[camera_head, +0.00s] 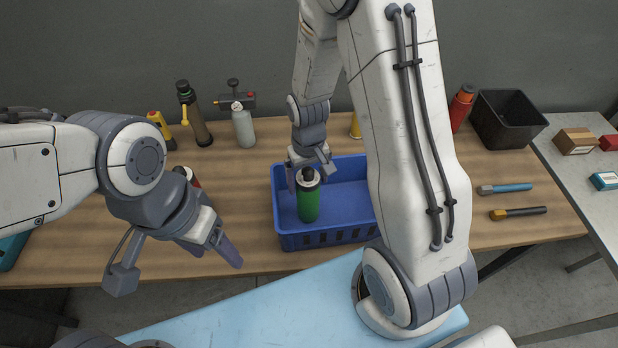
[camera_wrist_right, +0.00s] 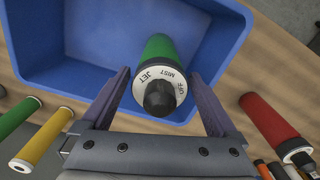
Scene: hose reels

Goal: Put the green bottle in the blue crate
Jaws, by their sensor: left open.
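The green bottle (camera_head: 308,204) is upright inside the blue crate (camera_head: 330,237), near its left end. My right gripper (camera_head: 310,172) is at the bottle's top, with one finger on each side. In the right wrist view (camera_wrist_right: 161,75) the fingers are spread, with narrow gaps beside the bottle. Whether the bottle's base touches the crate floor is hidden. My left gripper (camera_head: 226,250) is open and empty above the table's front edge, left of the crate.
Behind the crate stand a dark bottle (camera_head: 193,115), a grey bottle (camera_head: 243,126) and a red bottle (camera_head: 461,107). A black bin (camera_head: 507,119) is at the back right. Two tools, blue (camera_head: 506,188) and dark-handled (camera_head: 519,212), lie right. The crate's right part looks empty.

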